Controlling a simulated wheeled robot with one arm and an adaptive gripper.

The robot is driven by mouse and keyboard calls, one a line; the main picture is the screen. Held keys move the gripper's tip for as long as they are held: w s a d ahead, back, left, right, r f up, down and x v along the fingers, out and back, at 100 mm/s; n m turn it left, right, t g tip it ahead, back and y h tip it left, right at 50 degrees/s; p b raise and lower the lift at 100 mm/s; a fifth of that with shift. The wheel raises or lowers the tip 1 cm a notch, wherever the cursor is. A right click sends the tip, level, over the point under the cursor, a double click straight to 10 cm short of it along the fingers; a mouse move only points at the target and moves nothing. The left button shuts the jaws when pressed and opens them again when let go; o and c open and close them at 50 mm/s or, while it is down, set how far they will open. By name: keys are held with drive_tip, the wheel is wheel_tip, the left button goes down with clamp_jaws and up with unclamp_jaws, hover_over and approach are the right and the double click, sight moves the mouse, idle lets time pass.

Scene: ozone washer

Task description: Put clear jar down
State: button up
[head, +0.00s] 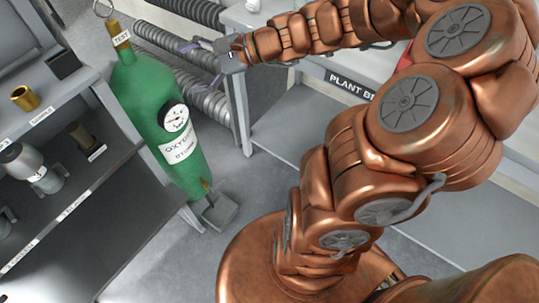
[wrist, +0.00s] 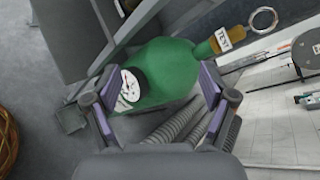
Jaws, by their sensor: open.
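I cannot make out a clear jar for certain in either view. A small pale object (head: 253,5), cut off by the top edge of the head view, stands on the bench; I cannot tell what it is. My gripper (head: 203,62) is to the right of the green oxygen tank, with its fingers pointing left. In the wrist view my gripper (wrist: 155,88) has its two purple-padded fingers wide apart, with nothing held between them. The green tank (wrist: 168,68) shows beyond the fingers.
The green tank (head: 150,105) stands upright, with a gauge and brass neck. A grey shelf (head: 95,185) at left holds a brass cup (head: 25,98) and a metal canister (head: 35,168). Ribbed hoses (head: 180,55) lie behind my gripper. Open floor (head: 250,185) lies in the middle.

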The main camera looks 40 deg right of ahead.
drive_tip(key=s+a+f+n+g+h, duration=0.25)
drive_tip(key=s+a+n+g, duration=0.2)
drive_tip(key=s, duration=0.25)
drive_tip(key=s+a+f+n+g+h, duration=0.1)
drive_tip(key=s+a+f+n+g, duration=0.2)
drive_tip(key=s+a+n, duration=0.35)
drive_tip(key=s+d+f+n+g+h, duration=0.2)
drive_tip(key=s+d+n+h, duration=0.2)
drive_tip(key=s+d+h, duration=0.4)
drive_tip(key=s+d, duration=0.2)
drive_tip(key=s, duration=0.3)
drive_tip(key=shift+s+d+n, duration=0.4)
drive_tip(key=shift+g, duration=0.25)
wheel_tip(320, 180, up, 6)
drive_tip(key=p, duration=0.6)
